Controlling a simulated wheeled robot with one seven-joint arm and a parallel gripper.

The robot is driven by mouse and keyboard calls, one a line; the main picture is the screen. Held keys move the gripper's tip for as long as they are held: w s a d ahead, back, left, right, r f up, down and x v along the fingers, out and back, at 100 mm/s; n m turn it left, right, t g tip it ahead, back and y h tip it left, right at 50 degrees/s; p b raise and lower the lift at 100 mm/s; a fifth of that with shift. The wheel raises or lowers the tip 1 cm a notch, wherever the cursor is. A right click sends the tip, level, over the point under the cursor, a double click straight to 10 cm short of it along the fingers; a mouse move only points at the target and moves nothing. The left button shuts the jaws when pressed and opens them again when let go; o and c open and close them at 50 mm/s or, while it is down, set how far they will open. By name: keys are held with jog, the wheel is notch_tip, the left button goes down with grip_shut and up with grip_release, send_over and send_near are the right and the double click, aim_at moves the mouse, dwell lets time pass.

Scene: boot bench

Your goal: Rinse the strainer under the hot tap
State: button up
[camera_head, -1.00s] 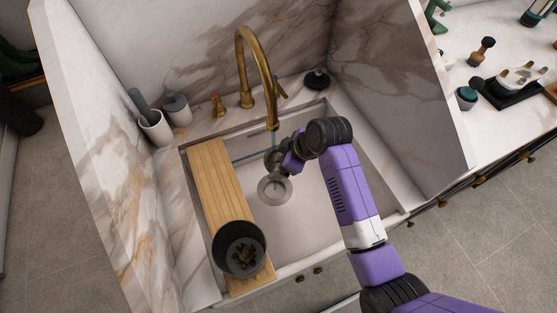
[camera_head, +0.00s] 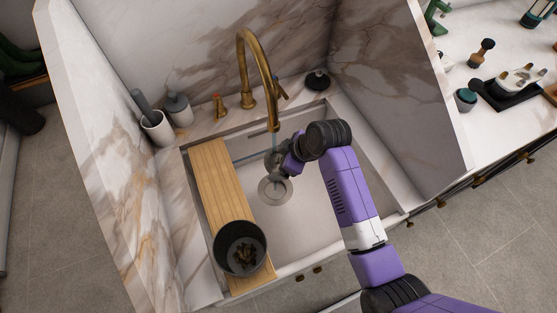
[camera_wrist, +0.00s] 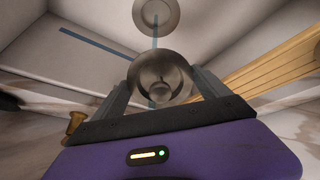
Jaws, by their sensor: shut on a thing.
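My gripper (camera_head: 284,163) is inside the sink, its wrist reaching in from the right. It is shut on a small round grey metal strainer (camera_wrist: 160,75), seen between the two fingers in the wrist view. In the head view the strainer (camera_head: 273,160) is small and partly hidden by my wrist. It is held above the drain, below the spout. The brass tap (camera_head: 258,62) arches over the sink, and a thin bluish stream (camera_head: 274,142) drops from its spout toward the strainer. A brass handle with an orange-red mark (camera_head: 219,103) stands left of the tap; a blue-marked lever (camera_head: 284,86) is on its right.
The round drain (camera_head: 274,190) lies in the sink floor. A wooden board (camera_head: 222,178) spans the sink's left side, with a dark pot (camera_head: 240,248) on its near end. Grey containers (camera_head: 157,127) stand left, a black item (camera_head: 317,79) right. The sink's right side is clear.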

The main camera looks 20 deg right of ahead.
jog(key=shift+d, duration=0.15)
jog(key=shift+w+d, duration=0.25)
jog(key=shift+d, duration=0.15)
jog(key=s+d+p, duration=0.3)
jog(key=s+d, duration=0.1)
jog(key=s, duration=0.3)
jog(key=shift+p, duration=0.35)
dwell(0.6)
dwell(1.1)
jog(key=s+d+r+p, duration=0.2)
jog(key=s+r, duration=0.2)
jog(key=shift+s+d, duration=0.15)
jog(key=shift+d, duration=0.05)
dwell(0.3)
